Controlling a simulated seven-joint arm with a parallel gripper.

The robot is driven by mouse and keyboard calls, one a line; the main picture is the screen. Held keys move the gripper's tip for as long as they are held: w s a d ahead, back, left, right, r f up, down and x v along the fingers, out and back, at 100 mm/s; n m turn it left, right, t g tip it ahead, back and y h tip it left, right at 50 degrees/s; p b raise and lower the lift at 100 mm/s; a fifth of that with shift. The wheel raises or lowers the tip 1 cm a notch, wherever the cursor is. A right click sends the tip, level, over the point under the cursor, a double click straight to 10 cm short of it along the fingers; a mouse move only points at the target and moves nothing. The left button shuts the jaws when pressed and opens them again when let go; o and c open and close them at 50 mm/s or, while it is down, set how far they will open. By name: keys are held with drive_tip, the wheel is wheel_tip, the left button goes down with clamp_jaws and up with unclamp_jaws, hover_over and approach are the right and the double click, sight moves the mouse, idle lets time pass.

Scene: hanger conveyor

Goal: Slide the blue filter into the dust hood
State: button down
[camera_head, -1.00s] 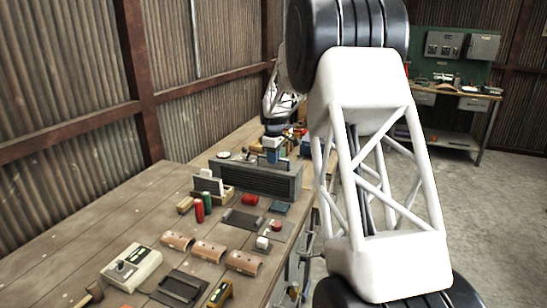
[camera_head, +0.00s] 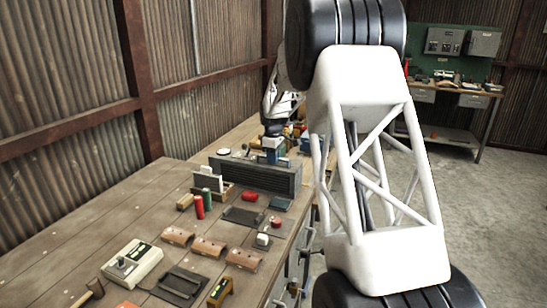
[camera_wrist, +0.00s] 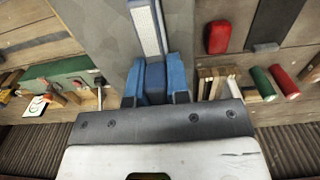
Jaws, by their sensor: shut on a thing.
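My gripper (camera_wrist: 155,85) shows in the wrist view with its blue fingers shut on the blue filter (camera_wrist: 148,28), a narrow blue-edged strip with a pale mesh face. A long dark-grey slatted box (camera_head: 255,174), which seems to be the dust hood, stands on the bench in the head view. Its mottled grey top (camera_wrist: 200,25) seems to run beneath the gripper in the wrist view. In the head view my gripper (camera_head: 272,148) is small, at the box's far side. I cannot tell whether the filter touches the box, and its slot is not clearly seen.
A card rack (camera_head: 208,186), a red cylinder (camera_head: 199,207) and a green cylinder (camera_head: 207,201) stand in front of the box. Brown curved pieces (camera_head: 208,247) and a beige device (camera_head: 131,262) lie nearer. The bench's left side is mostly clear.

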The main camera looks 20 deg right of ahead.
drive_tip(key=shift+f, duration=0.55)
drive_tip(key=c, duration=1.3)
unclamp_jaws()
drive_tip(key=shift+f, duration=0.1)
drive_tip(key=shift+f, duration=0.1)
drive_tip(key=shift+c, duration=0.2)
drive_tip(key=o, duration=0.5)
drive_tip(key=shift+s, duration=0.1)
drive_tip(key=shift+o, duration=0.2)
drive_tip(key=shift+f, duration=0.1)
drive_tip(key=shift+r, duration=3.25)
